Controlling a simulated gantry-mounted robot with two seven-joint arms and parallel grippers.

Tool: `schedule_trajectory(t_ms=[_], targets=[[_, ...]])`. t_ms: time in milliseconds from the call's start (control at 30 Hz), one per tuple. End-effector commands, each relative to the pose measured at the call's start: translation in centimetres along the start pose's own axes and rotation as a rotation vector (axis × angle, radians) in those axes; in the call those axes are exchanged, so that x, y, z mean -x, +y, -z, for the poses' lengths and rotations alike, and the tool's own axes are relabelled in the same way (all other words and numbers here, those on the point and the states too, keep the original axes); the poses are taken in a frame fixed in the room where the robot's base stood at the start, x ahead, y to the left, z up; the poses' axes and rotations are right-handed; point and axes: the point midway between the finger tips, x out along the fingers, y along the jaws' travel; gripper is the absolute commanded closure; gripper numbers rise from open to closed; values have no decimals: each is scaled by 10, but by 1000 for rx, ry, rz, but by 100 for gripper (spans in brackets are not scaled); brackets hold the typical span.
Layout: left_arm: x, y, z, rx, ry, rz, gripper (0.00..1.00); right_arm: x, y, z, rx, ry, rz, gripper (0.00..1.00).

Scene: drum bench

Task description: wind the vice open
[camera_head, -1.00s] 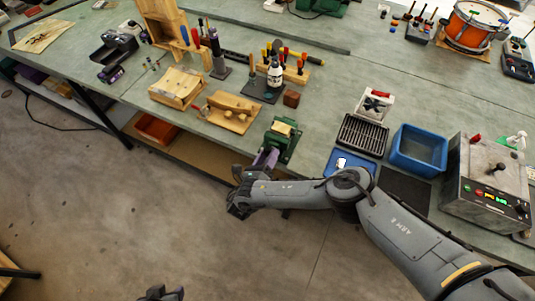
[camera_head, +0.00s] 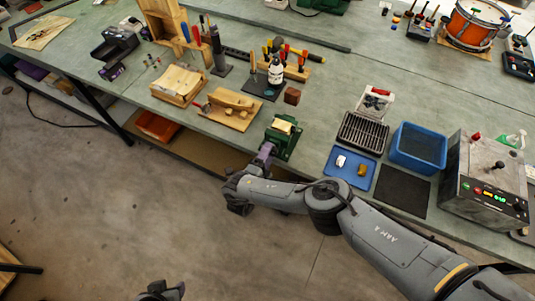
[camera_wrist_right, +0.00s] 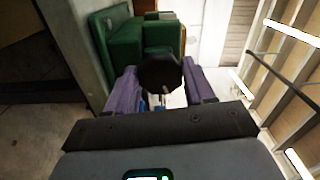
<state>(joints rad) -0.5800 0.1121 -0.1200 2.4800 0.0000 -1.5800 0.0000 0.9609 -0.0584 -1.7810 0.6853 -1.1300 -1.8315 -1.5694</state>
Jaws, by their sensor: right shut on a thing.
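The green vice (camera_head: 281,140) is at the front edge of the bench, with a pale wooden piece (camera_head: 283,125) at its top. My right gripper (camera_head: 265,151) is at the vice's front, its purple fingers pointing toward it. In the right wrist view, the fingers are shut on a dark round knob (camera_wrist_right: 160,73), likely the end of the vice handle. The green vice body (camera_wrist_right: 124,40) stands just beyond. The handle's bar is mostly hidden. A dark part of my left gripper (camera_head: 161,291) shows at the bottom edge; its fingers are unclear.
Right of the vice are a blue tray (camera_head: 341,175) with small items, a black rack (camera_head: 363,133), a blue bin (camera_head: 418,148) and a grey control box (camera_head: 487,180). A wooden plane (camera_head: 231,104) lies to the left. Open floor lies in front of the bench.

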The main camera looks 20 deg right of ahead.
Motion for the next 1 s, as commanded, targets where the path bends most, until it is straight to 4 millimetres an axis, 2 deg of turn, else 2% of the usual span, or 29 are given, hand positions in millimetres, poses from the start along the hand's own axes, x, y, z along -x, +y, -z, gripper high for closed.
schedule_trajectory(t_ms=[600, 1000], targets=[[-11, -2, -4, -10, -2, 8, 57, -1, 4, 1, 582, 2, -4, 77], [-14, -2, -5, -11, -2, 9, 57, -1, 5, 3, 848, 2, -5, 77]])
